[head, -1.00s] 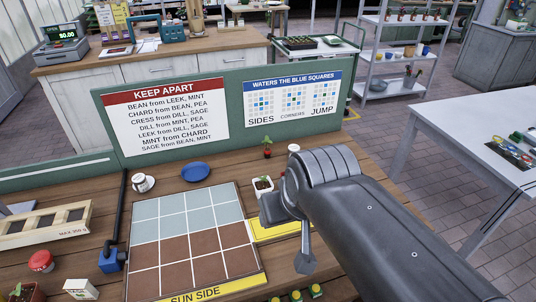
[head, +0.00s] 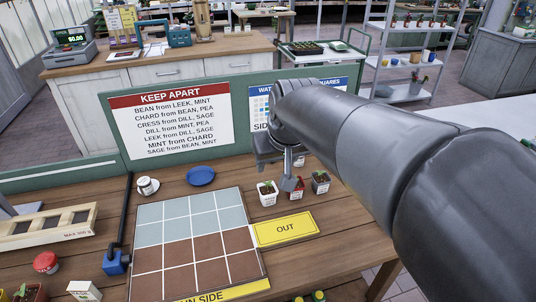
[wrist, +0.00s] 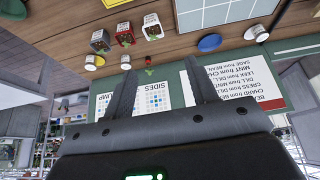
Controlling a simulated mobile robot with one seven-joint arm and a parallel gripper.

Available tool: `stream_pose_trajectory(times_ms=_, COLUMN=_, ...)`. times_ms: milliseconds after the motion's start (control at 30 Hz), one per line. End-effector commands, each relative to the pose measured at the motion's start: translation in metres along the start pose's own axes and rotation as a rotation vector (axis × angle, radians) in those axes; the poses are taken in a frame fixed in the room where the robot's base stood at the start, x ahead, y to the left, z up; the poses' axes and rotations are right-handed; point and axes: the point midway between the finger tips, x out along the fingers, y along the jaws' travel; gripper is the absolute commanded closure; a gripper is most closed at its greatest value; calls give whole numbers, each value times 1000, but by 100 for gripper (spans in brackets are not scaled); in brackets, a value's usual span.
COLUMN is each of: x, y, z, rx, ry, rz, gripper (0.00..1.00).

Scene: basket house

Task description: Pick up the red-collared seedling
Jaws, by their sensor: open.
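The red-collared seedling (wrist: 148,61) shows in the upside-down wrist view as a small green sprout with a red band at its base. It stands on the bench near the green sign board, between the lines of my two fingers and apart from them. In the head view it is hidden behind my arm and gripper. My gripper (wrist: 160,66) is open and empty, with both fingers spread in the wrist view. In the head view one dark finger of my gripper (head: 289,182) hangs above the bench by the potted plants.
Potted plants stand close by: a white pot (head: 267,194), a red pot (head: 297,192) and a dark grey pot (head: 320,184). The sign board (head: 180,160) rises behind. A yellow OUT mat (head: 285,231) lies in front.

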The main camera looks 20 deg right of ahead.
Motion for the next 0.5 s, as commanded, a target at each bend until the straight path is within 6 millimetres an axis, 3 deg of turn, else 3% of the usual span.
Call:
stream_pose_trajectory(times_ms=200, x=43, y=14, z=-67, rx=-2, ry=-16, rz=1, gripper=47)
stream_pose_trajectory(times_ms=500, x=123, y=40, z=-142, rx=-2, ry=-30, rz=-1, gripper=47)
